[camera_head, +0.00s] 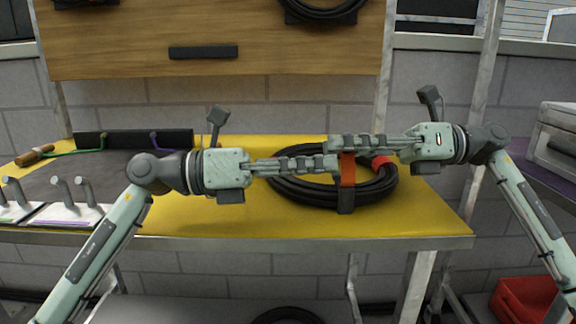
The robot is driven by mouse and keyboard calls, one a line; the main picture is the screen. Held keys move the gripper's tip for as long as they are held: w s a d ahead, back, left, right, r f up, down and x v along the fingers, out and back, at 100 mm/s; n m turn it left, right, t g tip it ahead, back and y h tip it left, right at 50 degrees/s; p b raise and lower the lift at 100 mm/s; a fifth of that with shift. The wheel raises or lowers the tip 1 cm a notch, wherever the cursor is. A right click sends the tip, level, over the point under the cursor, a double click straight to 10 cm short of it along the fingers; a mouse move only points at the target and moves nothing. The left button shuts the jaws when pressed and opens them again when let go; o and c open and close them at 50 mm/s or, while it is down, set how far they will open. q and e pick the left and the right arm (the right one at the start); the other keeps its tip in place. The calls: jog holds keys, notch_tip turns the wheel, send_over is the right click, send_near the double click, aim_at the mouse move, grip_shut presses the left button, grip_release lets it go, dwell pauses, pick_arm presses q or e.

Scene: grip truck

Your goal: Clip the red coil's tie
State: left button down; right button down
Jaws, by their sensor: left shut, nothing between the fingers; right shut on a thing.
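A black cable coil (378,195) lies on the yellow bench top, with a red band (381,162) on its right upper part. An orange-red tie strap (347,172) with a dark lower end hangs upright in front of the coil. My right gripper (338,142) reaches in from the right and is shut on the tie's upper end, which its fingers partly hide. My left gripper (328,163) reaches in from the left, shut and empty, its tips just left of the strap and slightly lower than the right fingers. I cannot tell whether they touch the strap.
The yellow bench top (290,225) is clear in front of the coil. Hooks on a white rack (70,213) and a brown-handled tool (35,156) are at left. A wooden board (215,30) with another black coil (322,12) stands behind. A grey box (555,135) is at right.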

pick_arm(q)
jog(key=shift+w+d, duration=0.1)
jog(key=shift+d, duration=0.95)
pick_arm(e)
jog(key=shift+r, duration=0.1)
pick_arm(q)
jog(key=shift+r, duration=0.1)
jog(key=shift+w+r+n, duration=0.3)
jog(key=shift+w+r, duration=0.15)
jog(key=shift+r, duration=0.05)
pick_arm(e)
jog(key=c, duration=1.4)
grip_release()
